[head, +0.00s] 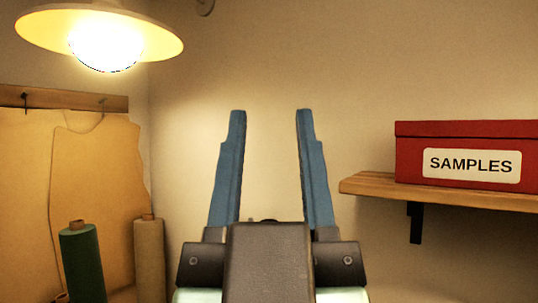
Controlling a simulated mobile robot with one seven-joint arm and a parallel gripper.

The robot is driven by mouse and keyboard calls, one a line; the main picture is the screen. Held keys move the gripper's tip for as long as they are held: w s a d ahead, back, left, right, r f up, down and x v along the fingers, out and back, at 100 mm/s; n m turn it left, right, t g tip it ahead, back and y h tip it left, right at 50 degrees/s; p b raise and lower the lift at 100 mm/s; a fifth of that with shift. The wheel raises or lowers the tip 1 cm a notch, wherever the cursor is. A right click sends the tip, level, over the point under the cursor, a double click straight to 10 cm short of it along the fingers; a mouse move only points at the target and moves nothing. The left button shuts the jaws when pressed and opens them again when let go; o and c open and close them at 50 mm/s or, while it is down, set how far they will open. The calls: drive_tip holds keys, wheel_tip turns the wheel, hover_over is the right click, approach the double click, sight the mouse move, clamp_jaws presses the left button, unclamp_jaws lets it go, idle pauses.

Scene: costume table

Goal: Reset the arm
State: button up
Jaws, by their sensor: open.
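My gripper (269,115) is in the middle of the head view, pointing up and away. Its two blue fingers are spread apart. Nothing is between them, only the bare beige wall behind. The dark gripper body shows below the fingers at the bottom of the view. The gripper touches nothing that I can see.
A lit lamp (100,32) hangs at top left. A red SAMPLES box (463,131) sits on a wooden shelf (372,185) at right. Green (82,262) and tan (149,258) rolls stand at lower left, before hanging pattern pieces (97,175). No table surface shows.

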drive_tip(key=shift+s+r, duration=0.4)
wheel_tip(320, 180, down, 4)
drive_tip(key=b, duration=0.4)
drive_tip(key=shift+f, duration=0.25)
